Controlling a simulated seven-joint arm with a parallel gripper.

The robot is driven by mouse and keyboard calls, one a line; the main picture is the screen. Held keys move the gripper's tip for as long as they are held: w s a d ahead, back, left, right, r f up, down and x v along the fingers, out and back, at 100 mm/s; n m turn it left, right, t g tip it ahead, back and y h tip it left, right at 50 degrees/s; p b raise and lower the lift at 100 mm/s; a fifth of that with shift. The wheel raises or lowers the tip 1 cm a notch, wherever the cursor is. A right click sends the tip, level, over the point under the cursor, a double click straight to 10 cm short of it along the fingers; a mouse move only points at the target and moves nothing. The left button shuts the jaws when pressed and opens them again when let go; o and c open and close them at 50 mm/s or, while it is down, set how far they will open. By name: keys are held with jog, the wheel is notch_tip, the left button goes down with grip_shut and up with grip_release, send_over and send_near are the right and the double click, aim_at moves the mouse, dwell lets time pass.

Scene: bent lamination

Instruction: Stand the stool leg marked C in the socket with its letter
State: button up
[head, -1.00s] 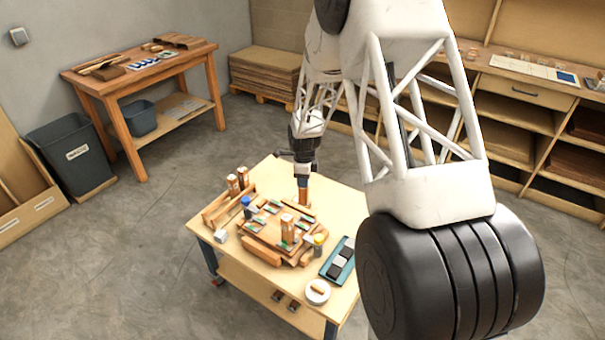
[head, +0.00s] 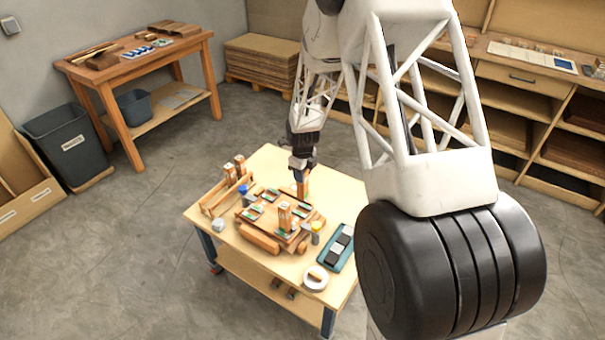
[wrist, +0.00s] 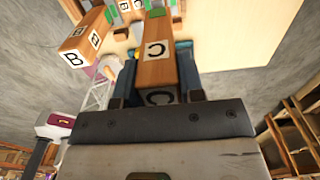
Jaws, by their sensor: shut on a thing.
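My gripper (head: 301,172) is shut on the stool leg marked C, a square wooden post (head: 302,186), above the back right part of the worktable. In the wrist view the leg (wrist: 156,62) shows the letter C on two faces, between blue fingers. The wooden stool seat (head: 262,226) lies on the table with coloured label patches around its sockets. In the wrist view a leg marked B (wrist: 82,46) is to the left. Socket letters are too small to read in the head view.
Two more upright legs (head: 234,170) stand in a wooden rack at the left. A blue-topped bottle (head: 243,191), a yellow-topped bottle (head: 316,228), a teal tray (head: 341,248) and a white tape roll (head: 315,277) surround the seat. The table's back is clear.

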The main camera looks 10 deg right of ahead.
aim_at(303, 188)
jog(key=shift+f, duration=0.1)
jog(key=shift+f, duration=3.5)
dwell(1.5)
jog(key=o, duration=1.6)
jog(key=shift+c, duration=0.2)
notch_tip(303, 188, up, 7)
dwell(0.6)
